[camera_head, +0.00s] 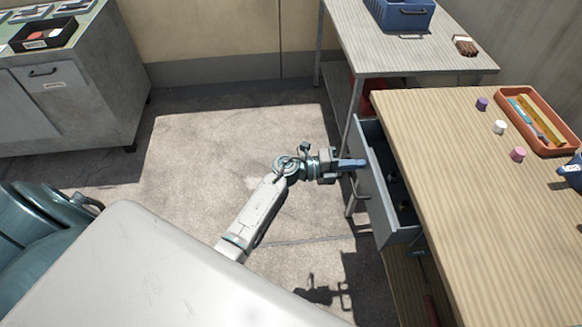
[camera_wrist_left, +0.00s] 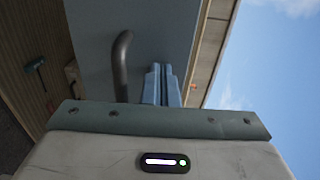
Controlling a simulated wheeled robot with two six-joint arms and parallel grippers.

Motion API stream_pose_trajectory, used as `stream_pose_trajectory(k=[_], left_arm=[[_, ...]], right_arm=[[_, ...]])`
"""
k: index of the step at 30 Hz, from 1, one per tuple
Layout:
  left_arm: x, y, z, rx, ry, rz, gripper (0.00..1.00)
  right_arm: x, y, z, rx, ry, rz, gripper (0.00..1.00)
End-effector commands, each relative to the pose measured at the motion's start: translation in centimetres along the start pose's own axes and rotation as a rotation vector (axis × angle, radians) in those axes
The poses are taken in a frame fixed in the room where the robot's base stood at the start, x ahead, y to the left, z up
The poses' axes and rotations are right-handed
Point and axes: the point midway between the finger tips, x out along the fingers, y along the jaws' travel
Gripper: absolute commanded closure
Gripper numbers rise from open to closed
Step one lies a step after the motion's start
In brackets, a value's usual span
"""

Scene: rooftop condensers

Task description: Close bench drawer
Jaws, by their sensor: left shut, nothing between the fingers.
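The bench drawer (camera_head: 408,226) is grey and stands open, pulled out from the left side of the wood-topped bench (camera_head: 475,220). A few small items lie inside it. Its front panel faces my left arm. My left gripper (camera_head: 357,164) is shut and empty, its blue fingers at the drawer front near its upper edge. In the left wrist view the shut fingers (camera_wrist_left: 161,85) point at the drawer's blue-grey front (camera_wrist_left: 92,45), beside its dark curved handle (camera_wrist_left: 122,65). I cannot tell whether they touch the panel. My right gripper does not show.
The bench top holds an orange tray (camera_head: 514,119), small purple, white and pink pieces, and a dark blue object (camera_head: 573,170) cut off at the right edge. A second table (camera_head: 400,55) with a blue crate (camera_head: 402,16) stands behind. Clear floor (camera_head: 200,150) lies left of the drawer.

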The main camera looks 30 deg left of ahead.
Motion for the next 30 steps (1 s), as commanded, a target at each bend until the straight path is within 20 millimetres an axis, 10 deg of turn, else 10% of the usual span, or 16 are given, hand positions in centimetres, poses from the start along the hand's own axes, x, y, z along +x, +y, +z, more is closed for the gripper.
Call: stream_pose_trajectory(k=[12, 30], left_arm=[[6.9, -0.1, 0.0, 0.001, 0.000, -0.002, 1.00], [8.1, -0.3, 0.1, 0.002, -0.002, -0.006, 1.00]], right_arm=[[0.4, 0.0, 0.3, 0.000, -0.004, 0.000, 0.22], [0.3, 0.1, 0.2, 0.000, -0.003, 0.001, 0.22]])
